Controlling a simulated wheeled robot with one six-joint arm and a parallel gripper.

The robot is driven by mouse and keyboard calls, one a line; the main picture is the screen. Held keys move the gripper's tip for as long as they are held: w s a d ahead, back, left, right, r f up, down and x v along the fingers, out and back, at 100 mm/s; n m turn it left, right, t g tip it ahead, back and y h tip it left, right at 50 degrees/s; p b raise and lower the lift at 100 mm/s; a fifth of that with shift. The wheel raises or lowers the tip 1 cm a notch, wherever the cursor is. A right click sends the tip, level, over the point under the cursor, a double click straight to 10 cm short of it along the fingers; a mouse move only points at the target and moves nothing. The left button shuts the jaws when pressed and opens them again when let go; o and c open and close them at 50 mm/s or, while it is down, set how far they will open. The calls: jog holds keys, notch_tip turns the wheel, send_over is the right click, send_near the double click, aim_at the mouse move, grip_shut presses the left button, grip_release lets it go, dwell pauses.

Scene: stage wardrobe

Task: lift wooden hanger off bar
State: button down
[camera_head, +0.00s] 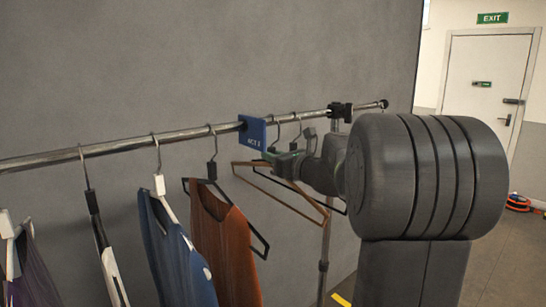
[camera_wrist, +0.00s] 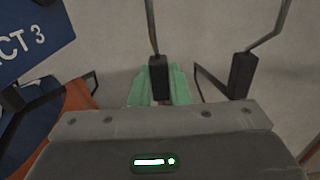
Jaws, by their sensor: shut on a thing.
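The wooden hanger (camera_head: 305,210) is a bare brown triangle to the right of the blue divider, with nothing hung on it. Its thin metal hook reaches up to the metal bar (camera_head: 190,133); I cannot tell whether it still bears on the bar. My gripper (camera_head: 287,158) reaches in from the right at the hanger's neck. In the wrist view, its green fingertips (camera_wrist: 160,88) are shut around the black neck block (camera_wrist: 158,76) under the hook. Most of the hanger's body is hidden there by my gripper.
A blue divider (camera_head: 252,133) marked ACT sits left. A bare black hanger (camera_head: 343,210) hangs close right and behind; its block (camera_wrist: 242,75) shows in the wrist view. A rust garment (camera_head: 222,245) and blue garment (camera_head: 175,260) hang left. A grey wall stands behind.

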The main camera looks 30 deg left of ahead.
aim_at(273, 144)
jog(key=shift+r+p, duration=1.5)
jog(key=shift+r, duration=0.2)
jog(key=shift+b+v, duration=0.35)
jog(key=shift+v, duration=3.65)
jog(key=shift+d, duration=0.1)
jog(key=shift+s+d, duration=0.2)
jog(key=shift+d, duration=0.3)
jog(key=p+v, duration=0.4)
jog(key=v, duration=2.4)
jog(key=shift+s+d, duration=0.25)
jog(key=shift+d, duration=0.1)
jog(key=shift+f, duration=0.15)
